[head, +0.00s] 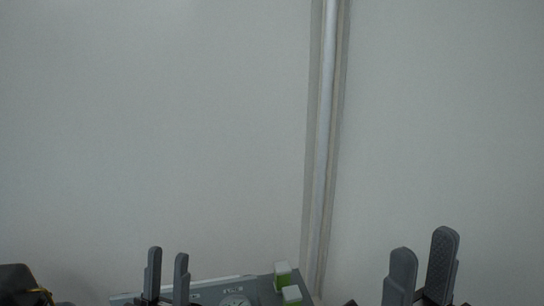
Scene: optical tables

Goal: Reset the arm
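My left gripper (168,270) stands at the bottom left of the head view with its two grey fingers pointing up. A clear gap shows between the fingers, and nothing is between them. My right gripper (422,262) stands at the bottom right, also pointing up. Its two grey fingers are apart and empty, and its near finger looks larger. Most of both arms lies below the picture edge. Neither gripper is seen touching anything.
A grey panel or device (262,287) with a round dial shows at the bottom, between the grippers. Two green-and-white blocks (283,276) stand at its right end. Behind is a plain pale wall (150,120) with a vertical light strip (326,120). The space above the grippers is clear.

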